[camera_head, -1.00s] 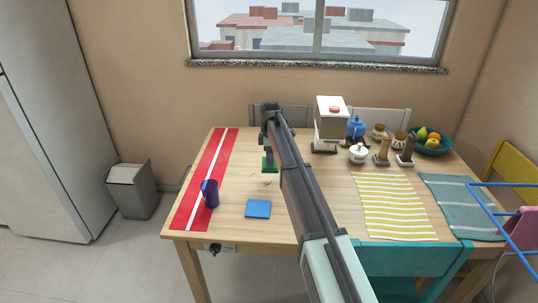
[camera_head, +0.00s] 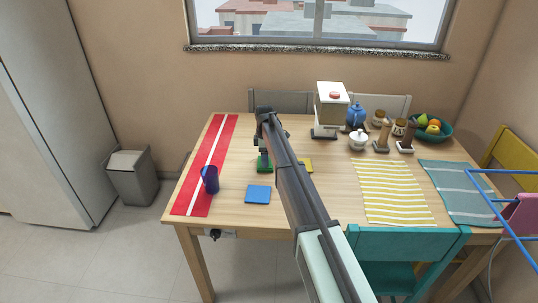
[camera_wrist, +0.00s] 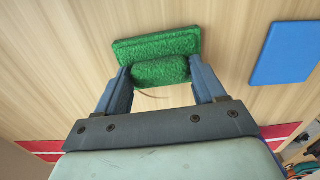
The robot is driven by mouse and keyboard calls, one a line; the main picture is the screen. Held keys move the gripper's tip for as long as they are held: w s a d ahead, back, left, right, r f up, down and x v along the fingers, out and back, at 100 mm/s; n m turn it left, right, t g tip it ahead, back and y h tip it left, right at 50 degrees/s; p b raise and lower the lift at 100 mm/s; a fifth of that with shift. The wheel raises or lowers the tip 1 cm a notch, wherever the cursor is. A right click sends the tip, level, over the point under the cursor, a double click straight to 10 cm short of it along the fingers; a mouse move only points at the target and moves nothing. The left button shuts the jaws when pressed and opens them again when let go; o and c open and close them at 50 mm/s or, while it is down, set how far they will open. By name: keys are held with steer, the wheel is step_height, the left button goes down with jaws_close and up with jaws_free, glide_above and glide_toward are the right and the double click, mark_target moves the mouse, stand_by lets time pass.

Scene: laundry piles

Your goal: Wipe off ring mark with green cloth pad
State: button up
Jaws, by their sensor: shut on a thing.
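The green cloth pad (camera_wrist: 157,46) fills the upper middle of the wrist view, with a thick raised grip. My gripper (camera_wrist: 162,82) is shut on that grip. In the head view the green pad (camera_head: 264,168) is below my gripper (camera_head: 264,153), at or just above the tabletop; I cannot tell whether it touches. A faint brownish arc of the ring mark (camera_wrist: 153,96) shows on the wood between my fingers, beside the pad. The rest of the mark is hidden by the pad and gripper.
A blue pad (camera_head: 258,194) lies close in front of the green one. A yellow pad (camera_head: 305,165) is just right of my arm. A purple cup (camera_head: 210,180) stands on the red runner (camera_head: 199,188) at left.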

steer(key=shift+a, duration=3.2)
steer(key=shift+d, duration=4.2)
steer(key=shift+a, duration=4.2)
steer(key=shift+d, duration=4.1)
step_height(320, 180, up, 8)
